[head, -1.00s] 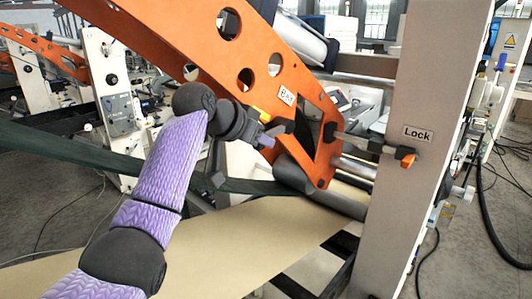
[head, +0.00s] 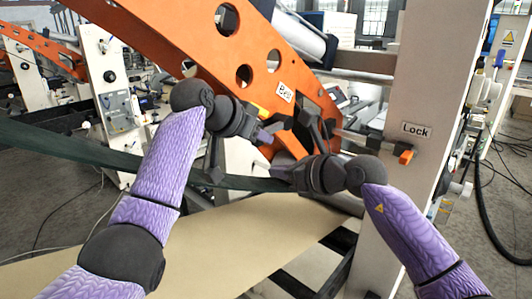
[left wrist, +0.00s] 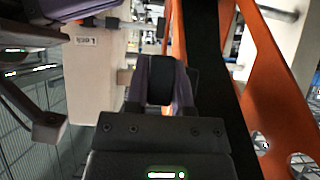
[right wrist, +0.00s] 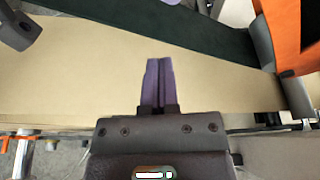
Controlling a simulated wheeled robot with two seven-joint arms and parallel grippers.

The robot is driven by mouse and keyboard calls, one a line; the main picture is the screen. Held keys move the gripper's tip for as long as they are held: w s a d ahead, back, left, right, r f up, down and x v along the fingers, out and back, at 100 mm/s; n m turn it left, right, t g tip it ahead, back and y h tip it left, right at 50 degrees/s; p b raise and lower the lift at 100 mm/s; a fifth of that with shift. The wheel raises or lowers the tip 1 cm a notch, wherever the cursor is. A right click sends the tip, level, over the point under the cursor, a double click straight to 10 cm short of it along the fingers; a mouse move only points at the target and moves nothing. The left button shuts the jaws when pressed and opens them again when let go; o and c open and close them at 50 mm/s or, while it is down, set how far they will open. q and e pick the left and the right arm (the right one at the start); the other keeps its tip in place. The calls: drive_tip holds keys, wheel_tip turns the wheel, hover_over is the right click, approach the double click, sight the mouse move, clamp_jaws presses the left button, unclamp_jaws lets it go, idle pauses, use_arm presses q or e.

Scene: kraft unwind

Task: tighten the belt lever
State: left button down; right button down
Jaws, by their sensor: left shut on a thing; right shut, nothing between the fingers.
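My left gripper (head: 270,136) is at the lower end of the orange arm, just below the "Belt" label (head: 285,93). It is shut on a black lever knob, which I take to be the belt lever (head: 284,123). The left wrist view shows the dark knob (left wrist: 160,80) between the two fingers. Most of the lever is hidden behind the gripper and the arm. My right gripper (head: 274,172) is lower and to the right, in front of the roller. In the right wrist view its fingers (right wrist: 160,82) are together and empty, above the brown paper.
The "Lock" label (head: 416,129) and an orange-tipped lock handle (head: 406,157) are on the pale post at right. A dark green belt (head: 70,147) runs in from the left. The brown kraft web (head: 230,245) spreads below both grippers.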

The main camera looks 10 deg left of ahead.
sight(261, 144)
use_arm(q)
drive_tip(key=shift+r, duration=0.15)
use_arm(e)
drive_tip(key=w+a+r, duration=0.2)
drive_tip(key=a, duration=0.1)
drive_tip(key=shift+r, duration=0.35)
drive_tip(key=shift+a+r+m, duration=0.1)
drive_tip(key=shift+r+m, duration=0.2)
drive_tip(key=shift+r, duration=0.5)
use_arm(q)
drive_tip(key=shift+c, duration=2.4)
unclamp_jaws()
drive_tip(key=shift+a+f, duration=0.1)
drive_tip(key=shift+f, duration=0.15)
use_arm(e)
drive_tip(key=shift+s+a+r, duration=0.1)
drive_tip(key=shift+r, duration=0.05)
use_arm(q)
drive_tip(key=shift+f, duration=0.1)
